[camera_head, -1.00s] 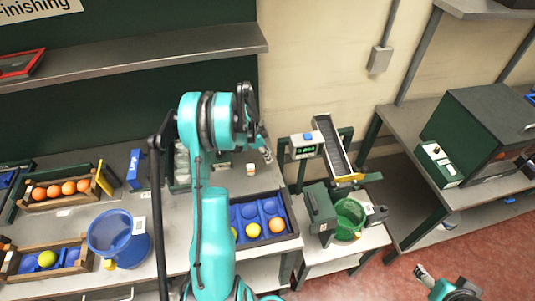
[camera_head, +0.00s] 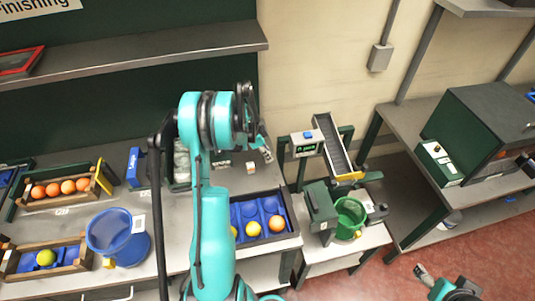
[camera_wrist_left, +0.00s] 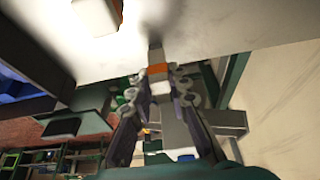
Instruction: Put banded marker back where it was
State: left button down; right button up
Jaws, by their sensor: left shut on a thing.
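A banded marker (camera_wrist_left: 158,73), with an orange band, a white part and a dark end, is between the fingers of my left gripper (camera_wrist_left: 157,90) in the left wrist view. The gripper is shut on it. The dark end is close to the pale worktop, but I cannot tell whether it touches. In the head view my left gripper (camera_head: 266,154) is over the back right of the workbench, and the marker is hard to make out there. My right gripper (camera_head: 424,273) is low at the right, far from the bench; its fingers are too small to judge.
A small white and orange object (camera_head: 251,168) stands on the bench near my left gripper. A dark tray (camera_head: 293,221) with blue cups and fruit is in front. A blue bucket (camera_head: 117,238) is left. A sloped chute (camera_head: 333,146) and green bucket (camera_head: 350,217) are right.

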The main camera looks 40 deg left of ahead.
pick_arm(q)
jog(key=shift+f, duration=0.3)
jog(key=c, duration=1)
grip_release()
jog(key=shift+o, duration=0.2)
jog(key=shift+r, duration=0.15)
jog(key=shift+r+p, duration=2)
jog(key=shift+r, duration=1.95)
